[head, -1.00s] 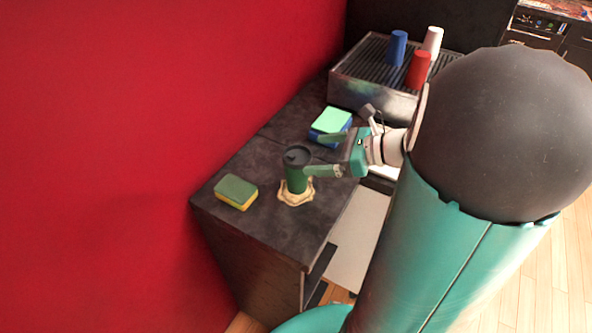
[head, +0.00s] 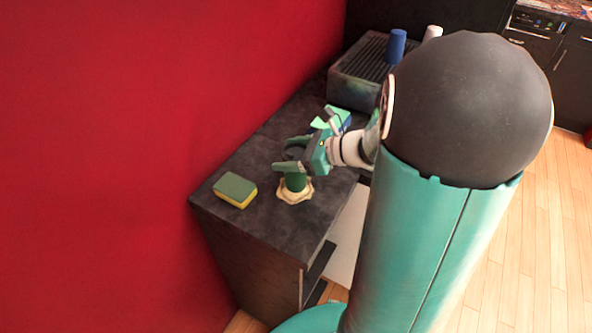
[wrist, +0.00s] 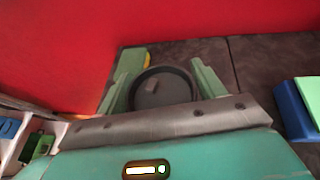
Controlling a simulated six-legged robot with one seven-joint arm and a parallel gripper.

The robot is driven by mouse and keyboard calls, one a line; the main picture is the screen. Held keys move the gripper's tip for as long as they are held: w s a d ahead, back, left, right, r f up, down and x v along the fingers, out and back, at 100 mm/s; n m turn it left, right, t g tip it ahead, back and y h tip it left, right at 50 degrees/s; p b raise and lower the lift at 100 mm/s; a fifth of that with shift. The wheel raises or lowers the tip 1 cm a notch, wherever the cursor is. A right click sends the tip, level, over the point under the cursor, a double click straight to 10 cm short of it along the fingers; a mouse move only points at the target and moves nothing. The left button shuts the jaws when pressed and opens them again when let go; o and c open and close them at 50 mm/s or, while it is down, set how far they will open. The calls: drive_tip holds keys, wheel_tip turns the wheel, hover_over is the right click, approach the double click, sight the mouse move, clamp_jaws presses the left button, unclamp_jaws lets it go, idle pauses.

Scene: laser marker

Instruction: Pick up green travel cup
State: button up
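The green travel cup (head: 296,182) stands upright on a pale scalloped coaster (head: 294,196) on the dark counter. Its dark round lid (wrist: 162,88) shows in the wrist view between the two green fingers. My gripper (head: 282,154) is open, with one finger on each side of the cup's upper part. In the wrist view my gripper (wrist: 163,82) shows a small gap to the lid on the right; on the left I cannot tell whether the finger touches. The cup's lower body is hidden in the wrist view.
A green and yellow sponge (head: 235,190) lies on the counter to the left. A green and blue sponge stack (wrist: 302,108) is on the other side. Behind is a ribbed metal grill (head: 362,68) with a blue cup (head: 396,46) and a white cup (head: 432,33). A red wall (head: 150,150) borders the counter.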

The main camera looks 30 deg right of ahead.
drive_tip(key=shift+c, duration=1.2)
